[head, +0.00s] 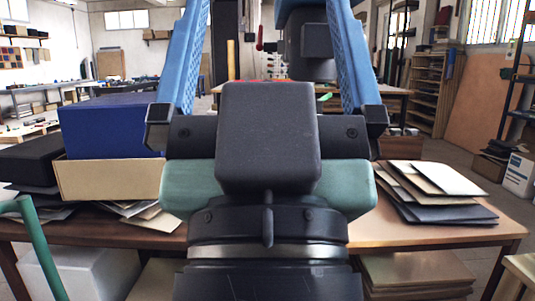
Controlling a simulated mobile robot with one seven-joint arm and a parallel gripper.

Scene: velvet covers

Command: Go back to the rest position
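My gripper (270,30) fills the middle of the head view, seen from behind, with its black and green body low and its two blue lattice fingers pointing up and away. The fingers stand wide apart, and I see nothing held between them. Their tips are cut off by the top edge of the picture. The gripper hides the middle of the wooden table (433,238) behind it.
On the table's left are a blue box (108,127), a tan box (108,178) and a black box (32,160). Several flat dark and light sheets (440,205) lie stacked on the right. A green post (42,250) stands at the near left. Shelves line the right wall.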

